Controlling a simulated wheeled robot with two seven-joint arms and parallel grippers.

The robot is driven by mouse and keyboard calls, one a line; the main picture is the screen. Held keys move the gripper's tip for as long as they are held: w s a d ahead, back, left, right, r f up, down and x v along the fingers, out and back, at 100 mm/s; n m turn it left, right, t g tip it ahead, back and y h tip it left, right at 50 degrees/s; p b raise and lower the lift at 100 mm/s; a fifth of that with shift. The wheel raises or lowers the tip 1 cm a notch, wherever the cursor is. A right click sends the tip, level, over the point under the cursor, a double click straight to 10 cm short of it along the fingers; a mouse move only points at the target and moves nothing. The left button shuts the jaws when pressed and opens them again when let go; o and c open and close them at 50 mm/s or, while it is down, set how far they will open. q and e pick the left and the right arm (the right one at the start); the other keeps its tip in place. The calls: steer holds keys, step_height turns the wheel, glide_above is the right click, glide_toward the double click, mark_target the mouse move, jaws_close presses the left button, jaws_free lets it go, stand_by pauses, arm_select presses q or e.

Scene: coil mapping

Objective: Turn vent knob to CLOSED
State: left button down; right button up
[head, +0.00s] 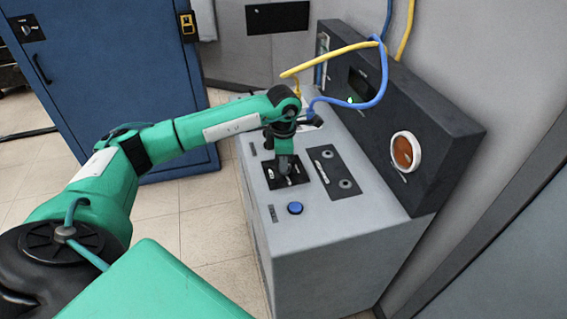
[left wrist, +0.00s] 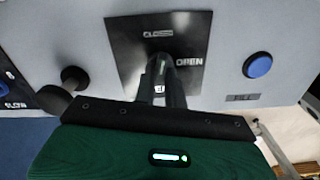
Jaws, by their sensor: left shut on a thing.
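The vent knob's square black plate (left wrist: 125,50) lies on the grey console top, with a CLOSED label at its top and an OPEN label at its right in the left wrist view. The plate also shows in the head view (head: 301,179). My left gripper (head: 285,168) reaches down onto the middle of this plate. In the left wrist view its fingers (left wrist: 163,75) are shut on the vent knob, between the two labels. The fingers mostly hide the knob, so I cannot tell which way it points. My right gripper is not in view.
A blue button (head: 295,208) sits nearer the console's front end. A second black plate (head: 336,170) lies beside the vent plate. A dark upright panel (head: 430,135) with a round orange gauge (head: 406,152) stands behind. Blue and yellow cables (head: 335,62) hang over the console's far end.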

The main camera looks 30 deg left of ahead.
arm_select(q)
steer(key=shift+n, duration=1.1)
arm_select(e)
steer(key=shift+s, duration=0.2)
arm_select(q)
steer(key=shift+r+n, duration=0.1)
steer(key=shift+n, duration=0.2)
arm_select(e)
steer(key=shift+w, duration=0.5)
arm_select(q)
steer(key=c, duration=1.5)
jaws_free()
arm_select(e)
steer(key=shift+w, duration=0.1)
arm_select(q)
steer(key=shift+o, duration=0.2)
